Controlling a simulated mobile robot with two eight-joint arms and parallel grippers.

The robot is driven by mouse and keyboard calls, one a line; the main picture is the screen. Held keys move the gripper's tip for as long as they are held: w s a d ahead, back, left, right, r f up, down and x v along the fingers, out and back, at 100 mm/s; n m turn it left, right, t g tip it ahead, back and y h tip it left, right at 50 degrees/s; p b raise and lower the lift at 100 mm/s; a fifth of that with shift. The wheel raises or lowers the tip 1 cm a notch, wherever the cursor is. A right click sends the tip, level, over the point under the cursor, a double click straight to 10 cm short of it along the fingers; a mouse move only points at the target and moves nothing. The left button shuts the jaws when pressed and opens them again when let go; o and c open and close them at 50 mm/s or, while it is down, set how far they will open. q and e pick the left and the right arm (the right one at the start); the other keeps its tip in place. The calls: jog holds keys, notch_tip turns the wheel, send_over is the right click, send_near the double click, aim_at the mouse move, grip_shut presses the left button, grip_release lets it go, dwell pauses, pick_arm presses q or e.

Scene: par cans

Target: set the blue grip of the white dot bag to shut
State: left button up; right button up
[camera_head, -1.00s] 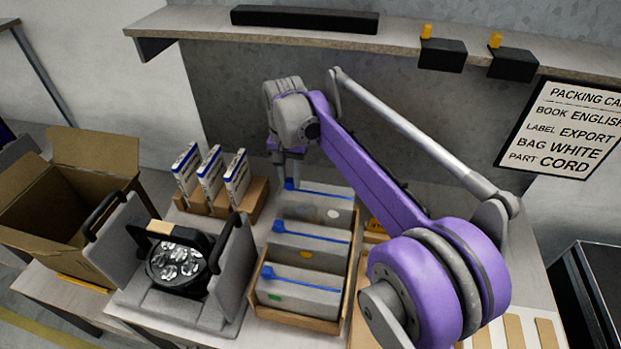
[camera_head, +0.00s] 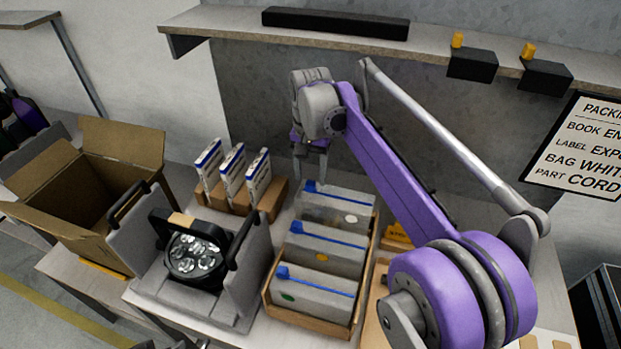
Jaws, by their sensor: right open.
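The white dot bag (camera_head: 335,212) is the rearmost of three grey bags standing in a cardboard tray (camera_head: 311,326). A white dot shows near the right of its face. A blue strip runs along its top edge, with its blue grip (camera_head: 310,186) at the left end. My right gripper (camera_head: 310,168) hangs fingers-down just above and behind that grip. It is open and appears empty; I cannot tell whether a fingertip touches the grip. My left gripper is not in view.
In front stand the orange dot bag (camera_head: 338,254) and the green dot bag (camera_head: 315,291), each with a blue grip at left. Boxed books (camera_head: 232,172) stand left of the bags. A black lamp (camera_head: 193,259) sits in a grey cradle, beside an open carton (camera_head: 92,187).

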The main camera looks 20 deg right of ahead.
aim_at(310, 183)
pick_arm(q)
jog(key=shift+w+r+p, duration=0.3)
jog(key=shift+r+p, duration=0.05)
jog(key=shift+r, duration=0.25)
pick_arm(e)
notch_tip(310, 183, up, 8)
jog(key=shift+r, duration=0.2)
